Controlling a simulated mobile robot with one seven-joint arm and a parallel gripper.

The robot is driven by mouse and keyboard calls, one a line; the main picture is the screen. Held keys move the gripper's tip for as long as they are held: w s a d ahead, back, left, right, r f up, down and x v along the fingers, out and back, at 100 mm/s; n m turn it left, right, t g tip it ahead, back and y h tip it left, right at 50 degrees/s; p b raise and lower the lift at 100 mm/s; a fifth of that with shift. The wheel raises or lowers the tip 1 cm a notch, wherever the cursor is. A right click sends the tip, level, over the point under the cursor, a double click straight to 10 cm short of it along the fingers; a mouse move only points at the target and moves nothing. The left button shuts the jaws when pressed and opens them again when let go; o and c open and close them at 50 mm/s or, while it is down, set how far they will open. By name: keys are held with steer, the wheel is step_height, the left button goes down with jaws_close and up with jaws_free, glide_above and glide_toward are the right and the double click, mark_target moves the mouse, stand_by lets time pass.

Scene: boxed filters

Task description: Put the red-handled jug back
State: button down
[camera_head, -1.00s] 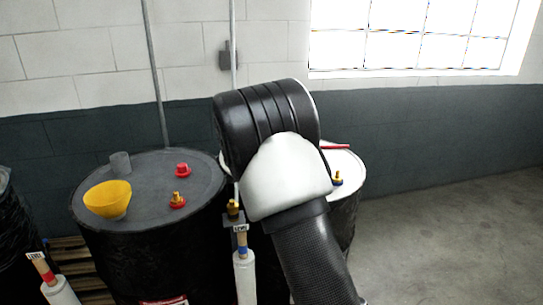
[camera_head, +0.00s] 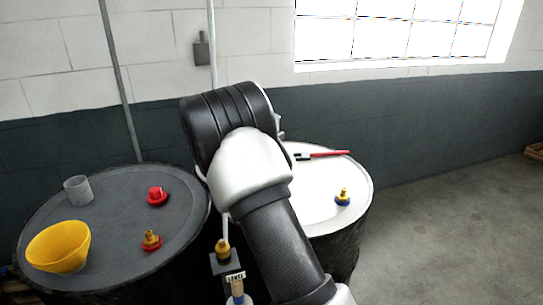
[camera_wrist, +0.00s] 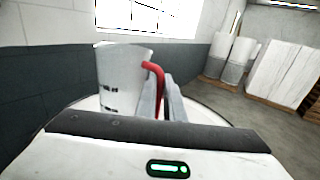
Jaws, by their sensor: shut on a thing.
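The white jug (camera_wrist: 120,78) with a red handle (camera_wrist: 157,78) stands roughly upright in front of my wrist camera, with dark marks on its side. My gripper (camera_wrist: 163,98) is shut on the red handle, one finger on each side. The jug's base is hidden behind my gripper's body, so I cannot tell whether it touches the white drum top below. In the head view my arm hides the jug and gripper. The white drum top (camera_head: 325,210) shows to the right of my arm.
The dark drum (camera_head: 110,210) at left carries a yellow funnel (camera_head: 58,247), a grey cup (camera_head: 77,190) and two red-based fittings. Open floor lies right.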

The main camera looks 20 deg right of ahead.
steer(key=shift+f, duration=2.6)
steer(key=c, duration=1.9)
jaws_free()
steer(key=shift+o, duration=0.2)
steer(key=shift+r, duration=0.1)
